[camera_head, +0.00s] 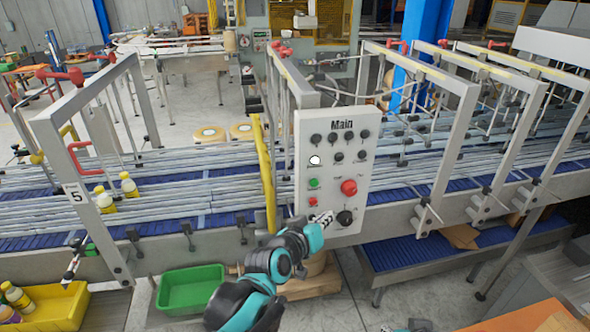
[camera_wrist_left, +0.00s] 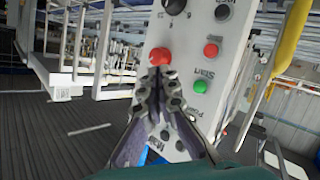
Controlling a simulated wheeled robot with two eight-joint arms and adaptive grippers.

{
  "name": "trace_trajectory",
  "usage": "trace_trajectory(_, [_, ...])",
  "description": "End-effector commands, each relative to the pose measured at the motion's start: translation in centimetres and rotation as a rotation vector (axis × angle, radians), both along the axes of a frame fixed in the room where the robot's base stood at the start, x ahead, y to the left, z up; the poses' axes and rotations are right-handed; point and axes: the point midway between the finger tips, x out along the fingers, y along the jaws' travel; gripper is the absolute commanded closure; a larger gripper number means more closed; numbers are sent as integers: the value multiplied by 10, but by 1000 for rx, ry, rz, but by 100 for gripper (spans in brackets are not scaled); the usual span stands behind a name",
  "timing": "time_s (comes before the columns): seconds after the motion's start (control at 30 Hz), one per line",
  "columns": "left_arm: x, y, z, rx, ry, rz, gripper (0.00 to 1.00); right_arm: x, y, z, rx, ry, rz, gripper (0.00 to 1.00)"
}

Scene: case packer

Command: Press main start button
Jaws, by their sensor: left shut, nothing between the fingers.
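The white control panel (camera_head: 332,140) headed "Main" stands upright in front of the conveyor. A green button (camera_head: 313,183) is on its left side, with a small red button (camera_head: 313,202) below it. The wrist view shows the green button (camera_wrist_left: 200,86) beside a "Start" label. A large red mushroom button (camera_head: 349,187) and a black knob (camera_head: 345,217) are on the right. My left gripper (camera_head: 322,218) is shut and empty in front of the panel's lower part. In the wrist view its fingertips (camera_wrist_left: 158,76) overlap the large red button's edge (camera_wrist_left: 158,56); contact is unclear. My right gripper is not visible.
Metal guard frames (camera_head: 447,80) flank the panel along the blue conveyor (camera_head: 200,220). A yellow post (camera_head: 265,180) stands just left of the panel. A green bin (camera_head: 190,290) and a yellow bin (camera_head: 62,305) with bottles are at lower left.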

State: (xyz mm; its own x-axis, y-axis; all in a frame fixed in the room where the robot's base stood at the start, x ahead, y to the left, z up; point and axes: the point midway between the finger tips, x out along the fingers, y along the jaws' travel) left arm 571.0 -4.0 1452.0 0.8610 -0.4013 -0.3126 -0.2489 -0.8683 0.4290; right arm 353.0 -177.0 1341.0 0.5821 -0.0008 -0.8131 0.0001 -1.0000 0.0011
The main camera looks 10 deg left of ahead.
Motion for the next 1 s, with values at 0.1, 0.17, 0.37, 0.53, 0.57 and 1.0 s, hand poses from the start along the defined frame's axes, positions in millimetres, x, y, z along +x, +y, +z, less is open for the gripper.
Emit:
trace_trajectory(0.1, [5, -5, 11, -16, -10, -1, 100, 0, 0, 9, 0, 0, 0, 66])
trace_trajectory(0.17, [5, -6, 12, -20, -13, 0, 100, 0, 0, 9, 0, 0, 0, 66])
trace_trajectory(0.37, [6, -6, 10, -20, -13, 0, 100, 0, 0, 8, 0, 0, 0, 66])
trace_trajectory(0.53, [7, -5, 10, -20, -13, 0, 100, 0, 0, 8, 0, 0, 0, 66])
trace_trajectory(0.57, [8, -5, 10, -19, -12, 1, 100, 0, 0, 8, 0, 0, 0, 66])
trace_trajectory(1.0, [59, 12, 9, -20, -12, 2, 100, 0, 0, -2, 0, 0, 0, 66])
